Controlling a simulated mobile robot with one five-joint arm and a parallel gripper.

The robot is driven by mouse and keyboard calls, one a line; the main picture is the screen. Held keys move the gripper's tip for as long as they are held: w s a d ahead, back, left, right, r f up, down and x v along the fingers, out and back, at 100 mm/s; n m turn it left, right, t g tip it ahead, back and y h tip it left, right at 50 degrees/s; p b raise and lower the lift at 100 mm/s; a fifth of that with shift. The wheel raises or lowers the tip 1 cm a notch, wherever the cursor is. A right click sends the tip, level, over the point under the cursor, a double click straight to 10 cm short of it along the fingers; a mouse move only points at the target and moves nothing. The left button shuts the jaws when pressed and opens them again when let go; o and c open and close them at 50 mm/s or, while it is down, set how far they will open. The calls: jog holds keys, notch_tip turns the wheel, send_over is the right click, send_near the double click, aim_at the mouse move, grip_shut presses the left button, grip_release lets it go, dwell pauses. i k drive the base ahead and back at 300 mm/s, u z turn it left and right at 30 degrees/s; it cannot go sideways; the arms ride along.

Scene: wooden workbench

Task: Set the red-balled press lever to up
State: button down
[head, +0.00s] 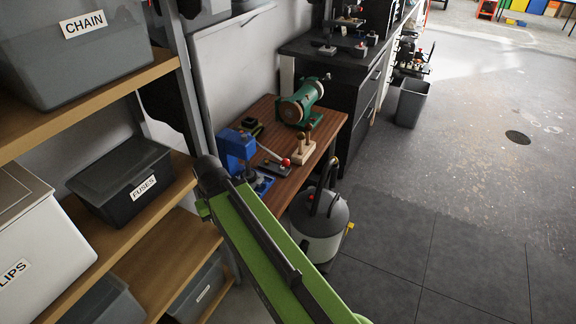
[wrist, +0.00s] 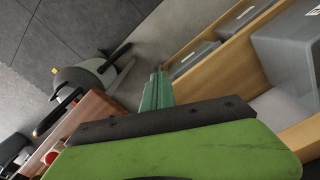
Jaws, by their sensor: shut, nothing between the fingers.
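The blue press (head: 237,150) stands on the near left part of the wooden workbench. Its thin lever slants down to the right and ends in a red ball (head: 286,162), low over the bench. My green arm reaches up in front of the press and hides part of its base. My gripper (wrist: 158,75) shows in the wrist view, its greenish fingers shut and empty, apart from the lever. In the head view I cannot make out the fingertips. A small red patch (wrist: 50,157) by the bench in the wrist view may be the ball; I cannot be sure.
A green machine (head: 300,103) and a wooden block with pegs (head: 302,150) share the workbench (head: 328,125). A grey vacuum (head: 320,215) stands before it. Shelves with bins (head: 120,180) crowd the left. The floor at right is open.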

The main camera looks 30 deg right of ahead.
aim_at(286, 162)
jog(key=u, duration=0.8)
jog(key=k, duration=0.7)
jog(key=z, duration=0.35)
jog(key=i, duration=1)
jog(key=u, duration=0.05)
